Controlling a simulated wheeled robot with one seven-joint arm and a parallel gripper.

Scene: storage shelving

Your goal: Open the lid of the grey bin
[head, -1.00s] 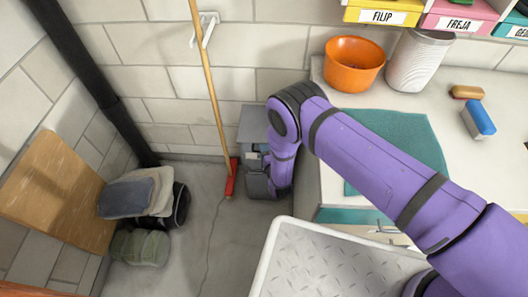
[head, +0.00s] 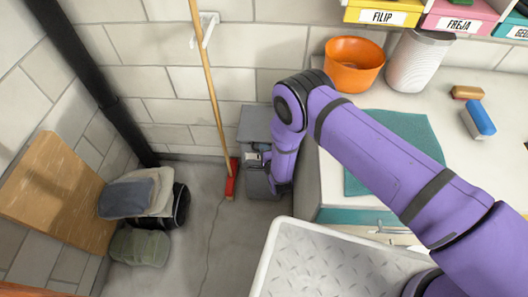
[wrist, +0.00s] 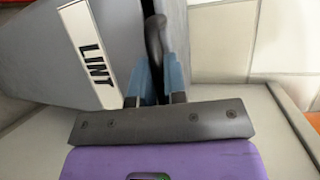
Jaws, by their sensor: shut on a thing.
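The grey bin (head: 256,181) stands on the floor between the broom and the counter, partly hidden by my arm. Its grey top (head: 254,124) shows just above my gripper. In the wrist view the bin's front carries a white label reading LINT (wrist: 88,50). My gripper (wrist: 156,85) has its blue fingers closed around a dark curved handle (wrist: 154,38) on the bin. In the head view my gripper (head: 257,156) is small and partly hidden at the bin's front. I cannot tell how far the lid is raised.
A red broom (head: 231,180) leans on the wall left of the bin. The white counter (head: 330,165) is close on the right. A light bin or tray (head: 275,255) stands in front. Folded cloths (head: 140,195) lie at left. The floor between is clear.

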